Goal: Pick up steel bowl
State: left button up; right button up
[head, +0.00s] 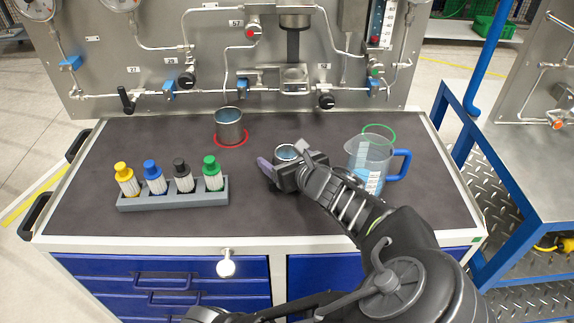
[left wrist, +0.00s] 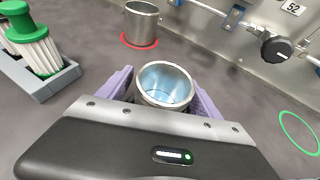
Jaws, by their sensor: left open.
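A small round steel bowl (head: 286,152) with bluish contents stands near the middle of the dark worktop. It also shows in the left wrist view (left wrist: 165,84), upright between the purple fingers. My left gripper (head: 284,168) is open and low over the worktop, with one finger on each side of the bowl. The gripper body hides the bowl's lower part in both views. Whether the fingers touch the bowl is unclear. My right gripper is not in view.
A taller steel cup (head: 229,128) stands in a red ring (head: 243,142). A clear jug (head: 366,162) with a blue handle is right of my gripper, before a green ring (head: 380,127). A grey rack (head: 160,203) holds several colour-capped bottles. The pipe panel (head: 140,60) rises behind.

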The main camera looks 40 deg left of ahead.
pick_arm(q)
jog(key=shift+c, duration=0.3)
grip_shut()
dwell(0.4)
